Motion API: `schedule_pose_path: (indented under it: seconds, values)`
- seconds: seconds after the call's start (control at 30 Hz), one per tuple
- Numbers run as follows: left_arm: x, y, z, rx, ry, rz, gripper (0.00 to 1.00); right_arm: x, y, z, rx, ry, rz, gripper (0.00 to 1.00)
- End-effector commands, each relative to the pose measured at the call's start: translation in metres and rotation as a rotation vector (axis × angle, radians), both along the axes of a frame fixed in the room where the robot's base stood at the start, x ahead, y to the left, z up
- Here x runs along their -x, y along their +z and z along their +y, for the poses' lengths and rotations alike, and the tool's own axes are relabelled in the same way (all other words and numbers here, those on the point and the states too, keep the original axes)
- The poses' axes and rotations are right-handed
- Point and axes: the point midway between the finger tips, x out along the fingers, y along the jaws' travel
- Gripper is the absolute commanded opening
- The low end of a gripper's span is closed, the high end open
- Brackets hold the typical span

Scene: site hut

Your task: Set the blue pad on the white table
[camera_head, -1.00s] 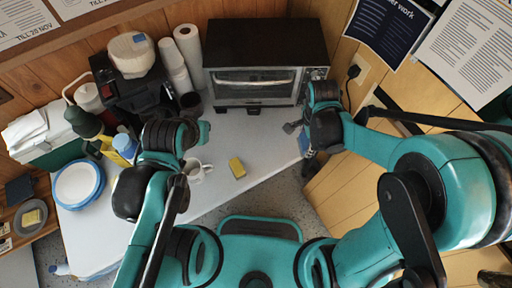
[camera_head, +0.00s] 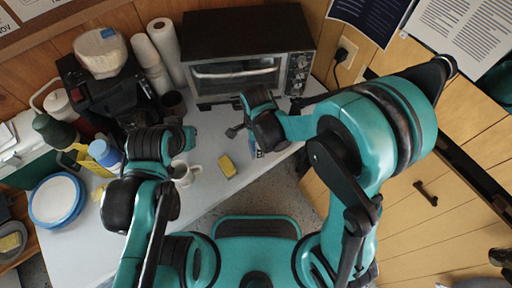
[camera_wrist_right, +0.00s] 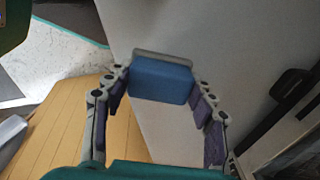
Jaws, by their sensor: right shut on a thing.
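The blue pad (camera_wrist_right: 160,80) is a blue block with a grey edge, held between the fingers of my right gripper (camera_wrist_right: 160,92) in the right wrist view. In the head view my right gripper (camera_head: 245,138) is in front of the toaster oven, near the right edge of the white table (camera_head: 208,200). A small bit of blue shows beneath it; the gap to the table top cannot be judged. My left arm reaches over the table's left part; its wrist (camera_head: 160,145) shows, but its fingers are hidden.
A yellow sponge (camera_head: 227,166) and a white mug (camera_head: 184,175) are on the table between my arms. A toaster oven (camera_head: 240,78) stands behind. Bottles, a coffee machine and a blue-rimmed plate (camera_head: 42,222) crowd the left. Bare table shows around the sponge.

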Motion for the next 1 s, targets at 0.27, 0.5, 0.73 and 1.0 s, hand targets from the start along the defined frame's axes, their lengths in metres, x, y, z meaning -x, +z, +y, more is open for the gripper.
schedule_pose_path:
  seconds: [0.27, 0.5, 0.73, 1.0]
  values:
    - [0.0, -0.014, 0.0, 0.0, 0.0, 0.0, 0.0, 0.0, -0.024, 0.0, 0.0, 0.0, 0.0, 0.1]
    - [0.0, -0.017, 0.0, 0.0, 0.0, 0.0, 0.0, 0.0, -0.028, 0.0, 0.0, 0.0, 0.0, 0.1]
    - [0.0, -0.016, 0.0, 0.0, 0.0, 0.0, 0.0, 0.0, -0.026, -0.001, 0.0, 0.0, 0.0, 0.76]
    - [0.0, -0.01, 0.0, 0.0, 0.0, 0.0, 0.0, 0.0, -0.019, 0.0, 0.0, 0.0, 0.0, 0.76]
